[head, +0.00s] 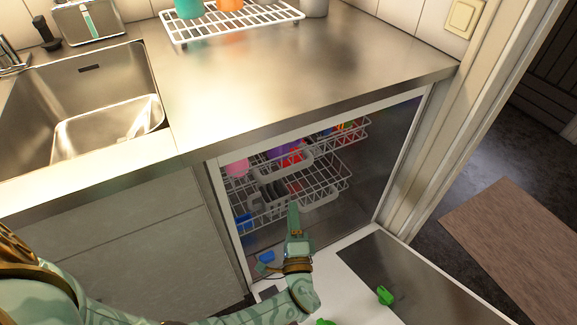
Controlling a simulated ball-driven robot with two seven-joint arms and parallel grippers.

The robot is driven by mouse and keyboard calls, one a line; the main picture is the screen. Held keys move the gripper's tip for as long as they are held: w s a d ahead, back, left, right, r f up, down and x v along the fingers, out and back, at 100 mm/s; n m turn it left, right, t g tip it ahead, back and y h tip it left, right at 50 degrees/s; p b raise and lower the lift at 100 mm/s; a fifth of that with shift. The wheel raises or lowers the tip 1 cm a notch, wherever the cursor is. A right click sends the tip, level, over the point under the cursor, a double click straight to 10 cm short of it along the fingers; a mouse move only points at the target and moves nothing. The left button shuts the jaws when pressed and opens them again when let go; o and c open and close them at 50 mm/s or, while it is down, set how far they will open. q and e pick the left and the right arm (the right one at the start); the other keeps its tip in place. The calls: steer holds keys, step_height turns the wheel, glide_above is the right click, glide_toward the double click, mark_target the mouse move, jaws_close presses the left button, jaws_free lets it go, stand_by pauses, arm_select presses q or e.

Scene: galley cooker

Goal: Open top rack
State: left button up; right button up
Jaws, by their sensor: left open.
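The dishwasher stands open under the steel counter, its door (350,245) folded down in front. The top rack (352,136), a white wire rack, sits high inside the cavity, with colourful items in it. Its left part is partly hidden behind those items and the counter edge. A second wire rack (330,174) shows below it, with a grey basket (272,192). My left gripper (293,208) is open, at the mouth of the cavity, in front of the lower rack and below the top rack. No contact with either rack can be made out. My right gripper is out of view.
Small bright green objects, one of them here (384,295), lie on the lowered door. A blue item (266,257) lies low in the cavity. The sink (100,105) is at left, a white drying rack (232,20) at the back. Floor with a brown mat (520,235) is at right.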

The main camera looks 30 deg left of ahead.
mark_target(288, 170)
arm_select(q)
steer(key=b+x, duration=0.1)
steer(key=x, duration=1.3)
steer(key=shift+f, duration=0.2)
steer(key=shift+c, duration=0.3)
jaws_close()
